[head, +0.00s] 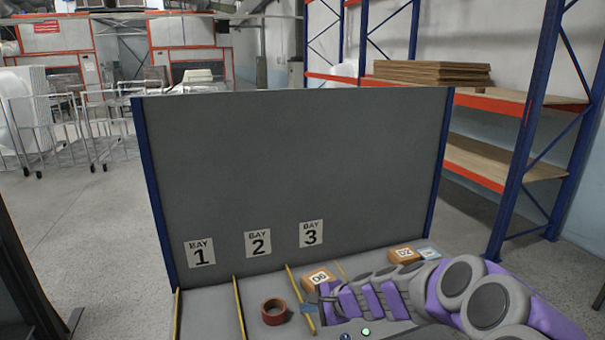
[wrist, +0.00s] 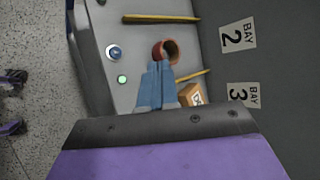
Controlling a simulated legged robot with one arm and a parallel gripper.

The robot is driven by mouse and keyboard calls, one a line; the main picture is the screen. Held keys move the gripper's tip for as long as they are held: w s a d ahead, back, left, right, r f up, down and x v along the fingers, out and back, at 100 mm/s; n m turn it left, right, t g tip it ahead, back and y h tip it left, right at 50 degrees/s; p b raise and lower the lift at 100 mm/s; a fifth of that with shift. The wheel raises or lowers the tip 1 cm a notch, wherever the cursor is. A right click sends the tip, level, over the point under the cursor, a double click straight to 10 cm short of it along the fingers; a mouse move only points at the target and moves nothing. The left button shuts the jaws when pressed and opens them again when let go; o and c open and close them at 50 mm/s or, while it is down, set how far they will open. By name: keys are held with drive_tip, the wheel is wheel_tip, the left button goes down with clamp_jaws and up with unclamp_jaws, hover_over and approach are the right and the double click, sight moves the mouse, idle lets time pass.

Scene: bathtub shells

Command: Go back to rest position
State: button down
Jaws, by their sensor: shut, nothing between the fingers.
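My gripper (head: 309,309) is low in the head view, over the bench near the divider between bays 2 and 3. Its blue fingers also show in the wrist view (wrist: 158,68), shut together with nothing between them. My purple and grey arm reaches in from the lower right. A brown-red ring (head: 273,312) lies in bay 2; in the wrist view the ring (wrist: 173,51) appears just beyond the fingertips. I cannot tell if they touch. A cardboard box marked 06 (head: 319,279) stands in bay 3, behind my gripper.
A grey back panel (head: 290,165) carries the BAY 1, 2 and 3 labels. Yellow dividers (head: 239,307) split the bench. A box marked 02 (head: 403,256) and a light-blue item (head: 428,253) lie right. A green light (head: 366,331) is at the front. Racking (head: 520,205) stands right.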

drive_tip(key=s+a+r+n+g+h, duration=0.1)
drive_tip(key=s+r+n+g, duration=0.2)
drive_tip(key=s, duration=0.6)
drive_tip(key=s+a+r+n+g, duration=0.1)
drive_tip(key=s+a+r+n, duration=0.3)
drive_tip(key=s, duration=0.6)
drive_tip(key=s+d+f+n+g+h, duration=0.1)
drive_tip(key=s+d+n+h, duration=0.2)
drive_tip(key=s+d, duration=0.5)
drive_tip(key=s+d+n+g+h, duration=0.2)
drive_tip(key=s+d+h, duration=0.2)
drive_tip(key=s+d, duration=0.5)
drive_tip(key=s, duration=0.7)
drive_tip(key=shift+f+n+g, duration=0.3)
drive_tip(key=shift+f+n, duration=0.05)
drive_tip(key=shift+n, duration=0.05)
drive_tip(key=shift+w, duration=0.1)
